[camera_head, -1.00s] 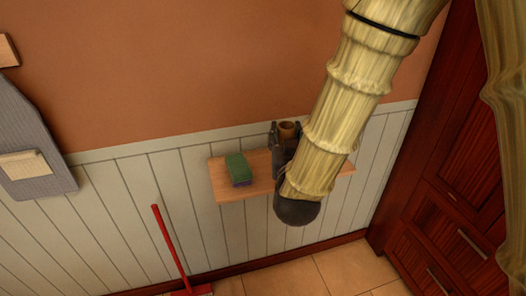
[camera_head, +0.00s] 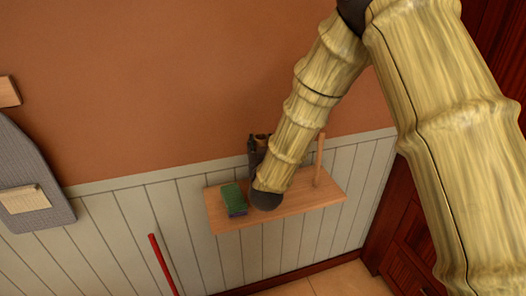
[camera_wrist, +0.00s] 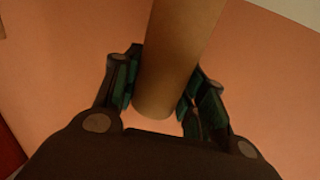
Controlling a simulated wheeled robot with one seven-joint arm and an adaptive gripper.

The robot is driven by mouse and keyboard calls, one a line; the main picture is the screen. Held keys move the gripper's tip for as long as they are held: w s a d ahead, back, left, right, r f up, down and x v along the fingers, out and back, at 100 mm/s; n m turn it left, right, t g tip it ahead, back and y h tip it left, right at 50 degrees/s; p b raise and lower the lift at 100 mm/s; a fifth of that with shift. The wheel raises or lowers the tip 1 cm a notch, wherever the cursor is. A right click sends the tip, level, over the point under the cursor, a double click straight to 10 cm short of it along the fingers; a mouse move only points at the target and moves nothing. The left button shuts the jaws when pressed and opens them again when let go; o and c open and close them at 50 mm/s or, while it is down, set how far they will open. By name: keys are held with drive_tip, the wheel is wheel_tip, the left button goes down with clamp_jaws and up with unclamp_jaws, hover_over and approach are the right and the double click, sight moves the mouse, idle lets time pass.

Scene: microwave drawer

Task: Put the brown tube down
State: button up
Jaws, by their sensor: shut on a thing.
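The brown tube (camera_wrist: 178,65) is between the two fingers of my gripper (camera_wrist: 163,88) in the wrist view, and my gripper is shut on it. In the head view the tube's top (camera_head: 262,140) shows just above my dark gripper (camera_head: 255,152), over the back of the wooden shelf (camera_head: 285,210). My wrist hides the tube's lower part there. I cannot tell whether the tube touches the shelf.
A green sponge (camera_head: 233,198) lies on the shelf, left of my wrist. A thin upright wooden stick (camera_head: 319,162) stands toward the shelf's right end. A red handle (camera_head: 162,265) rises below left. The shelf's front right is bare.

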drive_tip(key=shift+f+p, duration=0.8)
drive_tip(key=shift+f, duration=0.85)
drive_tip(key=shift+f, duration=0.2)
drive_tip(key=o, duration=0.7)
drive_tip(key=shift+r, duration=0.1)
